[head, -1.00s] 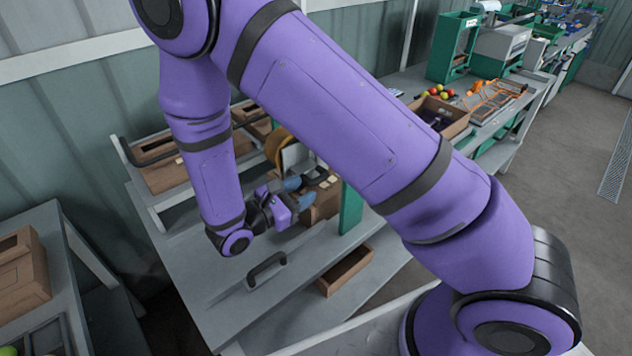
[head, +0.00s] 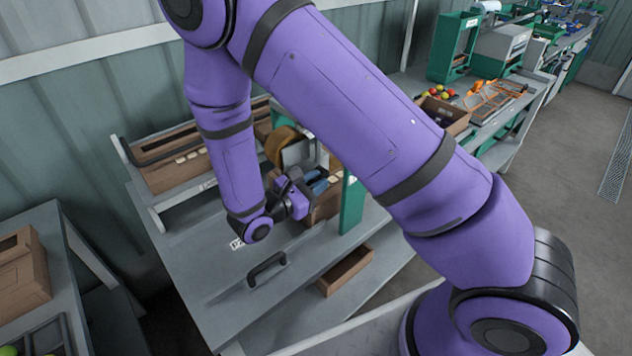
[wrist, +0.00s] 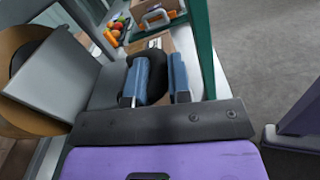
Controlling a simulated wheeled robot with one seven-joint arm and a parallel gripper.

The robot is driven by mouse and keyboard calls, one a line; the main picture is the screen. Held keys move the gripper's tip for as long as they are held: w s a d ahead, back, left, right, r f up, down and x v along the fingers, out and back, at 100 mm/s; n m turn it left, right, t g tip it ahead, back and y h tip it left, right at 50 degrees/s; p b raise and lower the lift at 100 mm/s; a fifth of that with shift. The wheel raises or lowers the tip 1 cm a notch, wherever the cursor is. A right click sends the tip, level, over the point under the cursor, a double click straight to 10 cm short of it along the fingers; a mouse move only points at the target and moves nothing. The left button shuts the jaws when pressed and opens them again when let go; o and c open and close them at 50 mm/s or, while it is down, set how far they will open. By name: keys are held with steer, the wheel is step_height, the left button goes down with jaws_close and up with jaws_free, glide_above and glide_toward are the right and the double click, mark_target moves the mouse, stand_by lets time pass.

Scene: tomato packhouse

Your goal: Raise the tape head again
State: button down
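The tape head shows in the head view as a pale grey plate (head: 296,153) beside a tan tape roll (head: 279,146). In the wrist view its grey plate (wrist: 62,72) and tan roll (wrist: 22,110) fill the left side. My gripper (head: 316,181) is at the tape head's near right side. In the wrist view my gripper (wrist: 160,78) has its two blue fingers apart. A black rounded part (wrist: 158,64) shows behind and partly between them. I see no clear squeeze on it; contact is hard to tell. My arm hides part of the tape head in the head view.
A green post (head: 351,204) stands just right of my gripper. A carton (head: 323,207) is beneath the gripper. An open brown box (head: 346,270) lies lower right. The bench front is mostly clear.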

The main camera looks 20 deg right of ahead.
step_height(320, 180, up, 5)
steer(key=shift+r, duration=0.1)
steer(key=shift+w+r, duration=0.1)
steer(key=shift+r, duration=0.15)
stand_by(0.3)
steer(key=c, duration=1.1)
jaws_free()
steer(key=shift+o, duration=0.2)
steer(key=v, duration=1.1)
steer(key=shift+d, duration=0.1)
steer(key=shift+r, duration=0.1)
